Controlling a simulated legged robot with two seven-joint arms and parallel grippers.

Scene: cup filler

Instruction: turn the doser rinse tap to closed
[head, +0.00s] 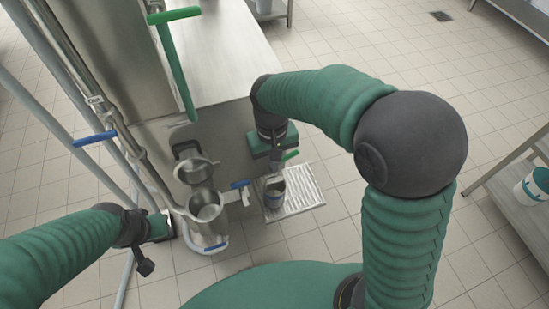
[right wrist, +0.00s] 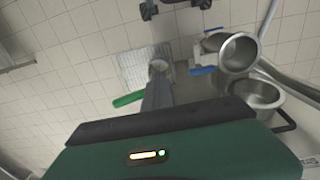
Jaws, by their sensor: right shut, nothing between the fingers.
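A short green lever (head: 290,155) sticks out beside my right gripper (head: 276,163) in the head view. In the right wrist view the same lever (right wrist: 128,99) shows left of my right fingers (right wrist: 157,92), which are shut and empty. I cannot tell whether they touch it. A blue tap handle (head: 240,184) is by the metal bowls; it also shows in the right wrist view (right wrist: 203,70). Another blue handle (head: 215,247) is low at the front, and one (head: 95,138) is on the left pipes. No label tells which is the doser rinse tap. My left gripper (head: 163,227) is at lower left, its fingers unclear.
A metal cup (head: 274,188) stands on the ribbed tray (head: 306,188) below my right gripper. Two metal bowls (head: 205,206) are left of it. A long green handle (head: 178,75) rises by the steel bench (head: 235,50).

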